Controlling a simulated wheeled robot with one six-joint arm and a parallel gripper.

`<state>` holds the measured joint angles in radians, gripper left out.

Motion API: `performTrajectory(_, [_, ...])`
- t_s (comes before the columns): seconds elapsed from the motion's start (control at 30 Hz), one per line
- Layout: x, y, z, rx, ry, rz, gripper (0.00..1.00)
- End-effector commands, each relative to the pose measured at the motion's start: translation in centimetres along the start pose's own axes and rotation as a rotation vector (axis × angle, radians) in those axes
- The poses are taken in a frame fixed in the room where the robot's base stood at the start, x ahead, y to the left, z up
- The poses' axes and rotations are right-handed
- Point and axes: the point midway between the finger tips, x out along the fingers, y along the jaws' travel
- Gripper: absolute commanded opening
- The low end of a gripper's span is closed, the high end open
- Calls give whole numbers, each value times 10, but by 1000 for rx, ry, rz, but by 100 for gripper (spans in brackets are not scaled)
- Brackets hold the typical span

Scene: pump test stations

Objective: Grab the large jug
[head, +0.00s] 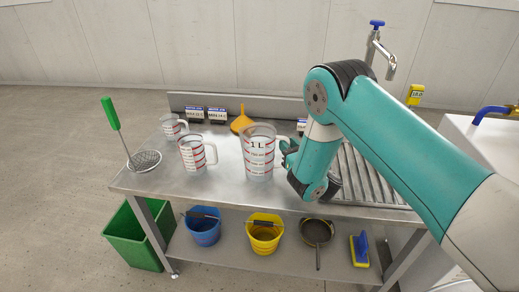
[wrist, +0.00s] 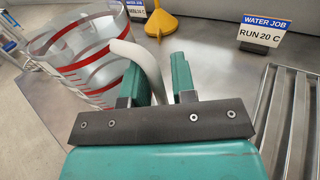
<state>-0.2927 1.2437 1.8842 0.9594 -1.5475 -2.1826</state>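The large jug (head: 257,153) is clear with red markings and "1 L" on it. It stands upright on the steel table, its handle facing right. In the wrist view the jug (wrist: 85,55) is at upper left, and its pale handle (wrist: 150,68) runs between my gripper's two green fingers. My gripper (wrist: 158,74) is open, with a gap seen between the fingers and the handle. In the head view my gripper (head: 290,155) is at the jug's right side, partly hidden by my arm.
A medium jug (head: 196,153) and a small jug (head: 173,127) stand to the left, with a strainer (head: 145,160). An orange funnel (head: 241,121) and label cards (head: 194,113) are behind. A slatted drainer (head: 365,175) and tap (head: 380,50) are right. Buckets sit on the shelf below.

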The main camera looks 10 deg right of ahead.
Motion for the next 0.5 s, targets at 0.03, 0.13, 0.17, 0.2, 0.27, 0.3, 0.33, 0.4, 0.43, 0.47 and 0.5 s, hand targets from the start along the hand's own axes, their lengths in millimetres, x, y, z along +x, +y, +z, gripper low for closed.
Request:
performTrajectory(0.03, [0,2,-1,0,0,2,25])
performTrajectory(0.13, [1,4,-1,0,0,5,25])
performTrajectory(0.17, [1,4,-1,0,0,5,20])
performTrajectory(0.2, [1,4,-1,0,0,6,11])
performTrajectory(0.27, [1,4,-1,0,0,5,0])
performTrajectory(0.3, [1,4,-1,0,0,5,0])
performTrajectory(0.33, [1,4,-1,0,0,5,0])
performTrajectory(0.4, [1,3,-1,0,0,5,0])
performTrajectory(0.43, [1,3,-1,0,0,4,0])
performTrajectory(0.47, [1,3,0,0,0,4,0])
performTrajectory(0.5, [1,2,0,0,0,4,0])
